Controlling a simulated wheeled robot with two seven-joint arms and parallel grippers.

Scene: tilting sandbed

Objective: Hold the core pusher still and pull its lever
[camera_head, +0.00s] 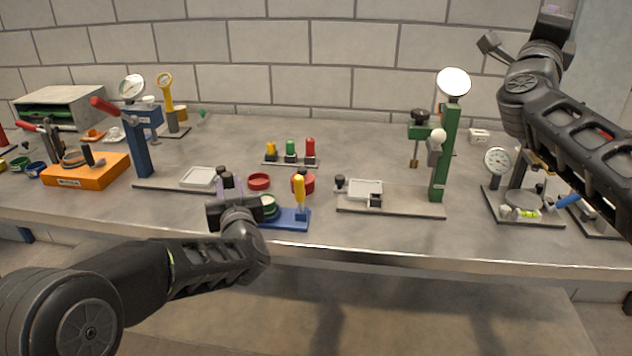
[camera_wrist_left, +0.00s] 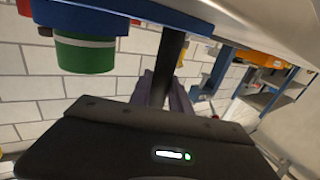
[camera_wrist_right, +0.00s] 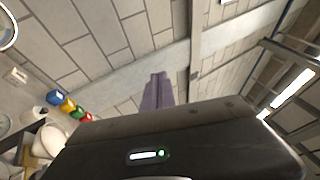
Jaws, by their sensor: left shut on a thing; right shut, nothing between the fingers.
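The core pusher, a blue base (camera_head: 292,219) with a yellow-handled lever (camera_head: 299,189) and a green cylinder (camera_head: 268,206), sits near the table's front edge. The lever stands nearly upright. My left gripper (camera_head: 230,181) is at its left end, partly hiding it. In the left wrist view, the purple fingers (camera_wrist_left: 166,90) are shut on a black post (camera_wrist_left: 171,57) beside the blue base (camera_wrist_left: 92,18) and green cylinder (camera_wrist_left: 84,53). My right gripper (camera_wrist_right: 157,90) is shut and empty, raised well away from the core pusher. In the head view my right arm reaches up at the right.
A green press (camera_head: 444,153) stands to the right, with a dial gauge stand (camera_head: 497,162) beyond. A blue press (camera_head: 141,151) and an orange block (camera_head: 87,171) stand to the left. Red rings (camera_head: 259,181) and coloured pegs (camera_head: 291,149) lie behind the core pusher.

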